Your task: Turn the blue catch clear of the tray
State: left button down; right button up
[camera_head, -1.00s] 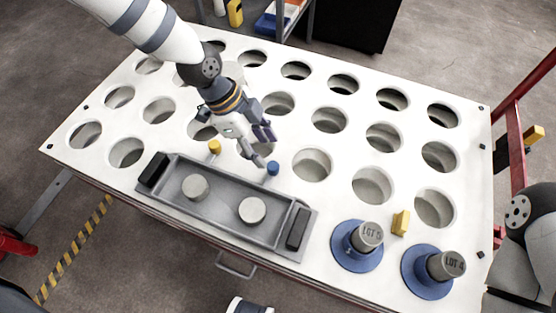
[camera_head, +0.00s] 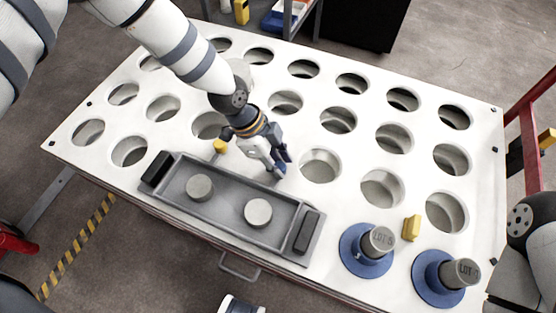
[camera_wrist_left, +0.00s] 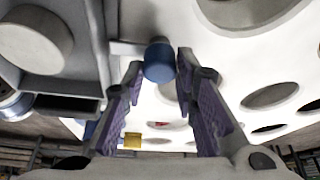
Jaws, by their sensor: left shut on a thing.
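The blue catch (camera_wrist_left: 159,62) is a round blue knob with a grey bar reaching left to the tray's edge in the left wrist view. My left gripper (camera_head: 276,172) is shut on this knob, with its purple-padded fingers (camera_wrist_left: 160,72) on either side. In the head view the fingers hide the catch. The grey tray (camera_head: 229,208) lies along the table's near side, with two pale discs (camera_head: 200,187) (camera_head: 258,213) in it and black end blocks. A yellow catch (camera_head: 219,146) stands at its far long side. My right gripper is out of view.
The white table (camera_head: 75,150) has rows of round holes beyond the tray. Two blue-based posts (camera_head: 366,250) (camera_head: 438,278) with grey LOT caps and a yellow block (camera_head: 411,228) stand to the right. A red frame (camera_head: 525,110) rises at the right edge.

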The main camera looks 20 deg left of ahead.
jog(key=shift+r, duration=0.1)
pick_arm(q)
jog(key=n+p, duration=0.2)
jog(key=n+t+p, duration=0.1)
jog(key=shift+s+r+y, duration=0.1)
jog(key=shift+r+y, duration=0.15)
jog(key=shift+y, duration=0.05)
jog(key=n+t+p, duration=0.1)
jog(key=n+p, duration=0.1)
jog(key=n, duration=0.1)
jog(key=n+t+y+p, duration=0.1)
jog(key=n+p, duration=0.1)
jog(key=shift+d+n, duration=0.1)
jog(key=shift+n, duration=0.3)
jog(key=n+y, duration=0.1)
jog(key=n, duration=0.1)
jog(key=n+p, duration=0.1)
jog(key=n, duration=0.1)
jog(key=shift+s+d+f+n+t+y, duration=0.1)
jog(key=shift+f+n+t+y, duration=0.05)
jog(key=shift+n+t+y, duration=0.2)
jog(key=shift+d+f+n+y, duration=0.1)
jog(key=shift+n+y, duration=0.85)
jog(key=shift+n, duration=1.2)
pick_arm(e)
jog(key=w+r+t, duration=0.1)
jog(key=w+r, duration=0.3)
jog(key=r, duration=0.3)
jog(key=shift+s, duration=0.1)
